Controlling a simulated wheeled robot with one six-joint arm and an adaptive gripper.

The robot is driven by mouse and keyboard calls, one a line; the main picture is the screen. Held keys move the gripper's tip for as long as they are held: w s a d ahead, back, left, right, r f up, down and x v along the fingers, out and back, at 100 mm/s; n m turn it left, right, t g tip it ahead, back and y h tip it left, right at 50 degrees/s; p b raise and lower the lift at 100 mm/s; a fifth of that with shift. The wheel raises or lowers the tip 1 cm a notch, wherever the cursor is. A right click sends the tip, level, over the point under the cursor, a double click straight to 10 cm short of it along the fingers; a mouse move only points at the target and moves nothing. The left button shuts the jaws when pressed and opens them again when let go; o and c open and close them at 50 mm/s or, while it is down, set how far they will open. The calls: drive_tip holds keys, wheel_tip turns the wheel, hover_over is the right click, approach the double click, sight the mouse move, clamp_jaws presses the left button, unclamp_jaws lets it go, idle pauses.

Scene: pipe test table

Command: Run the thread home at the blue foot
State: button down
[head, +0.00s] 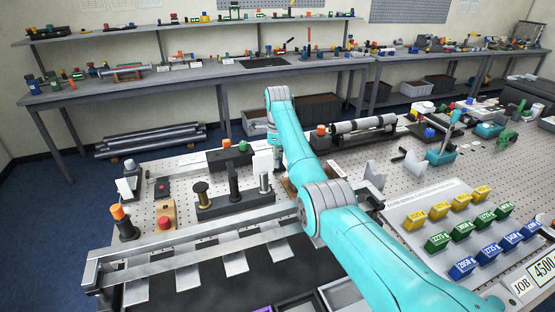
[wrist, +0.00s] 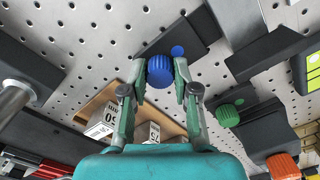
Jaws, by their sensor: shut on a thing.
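My gripper (wrist: 159,74) shows in the wrist view, with its two fingertips closed on either side of a blue ribbed cap (wrist: 160,68). The blue foot, a black block (wrist: 205,28) with a blue disc (wrist: 178,50) on it, lies just beyond the cap. The cap covers part of the block's end, and I cannot tell whether the thread is engaged or how far. A green ribbed cap (wrist: 226,115) and an orange one (wrist: 282,166) sit on black blocks to the right. In the head view my arm hides the gripper and the blue cap.
A wooden tray (wrist: 95,103) with grey weights lies under the gripper. In the head view, a black stand with posts (head: 235,203), a red button box (head: 165,215) and a metal rail frame (head: 190,245) stand left of my arm. Label blocks (head: 462,228) lie right.

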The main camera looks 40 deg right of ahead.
drive_tip(key=m, duration=0.4)
drive_tip(key=shift+m, duration=0.3)
drive_tip(key=m, duration=0.5)
drive_tip(key=shift+c, duration=2.4)
unclamp_jaws()
drive_tip(key=n, duration=0.4)
drive_tip(key=shift+n, duration=1.2)
